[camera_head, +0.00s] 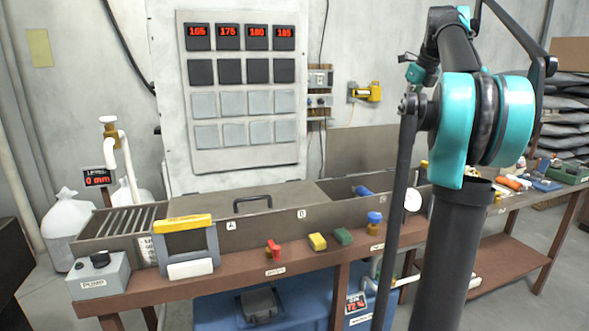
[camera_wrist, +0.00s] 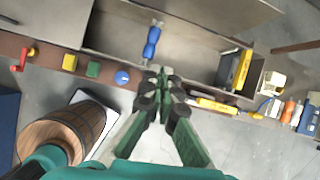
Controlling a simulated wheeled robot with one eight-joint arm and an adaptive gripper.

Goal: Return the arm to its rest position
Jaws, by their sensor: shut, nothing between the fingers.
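My arm stands upright at the right of the head view, with its teal joint (camera_head: 455,125) raised above the bench. A thin dark link hangs down in front of the bench; I cannot make out the gripper there. In the wrist view my gripper (camera_wrist: 162,74) is shut, with its dark fingertips together and nothing between them. It points toward the bench edge, near a blue-handled item (camera_wrist: 152,42) in the metal trough. Its distance from the bench is hard to tell.
The brown bench (camera_head: 235,270) holds a red valve (camera_head: 273,248), yellow block (camera_head: 317,241), green block (camera_head: 343,236) and blue knob (camera_head: 375,218). Grey floor (camera_wrist: 260,150) shows at lower right.

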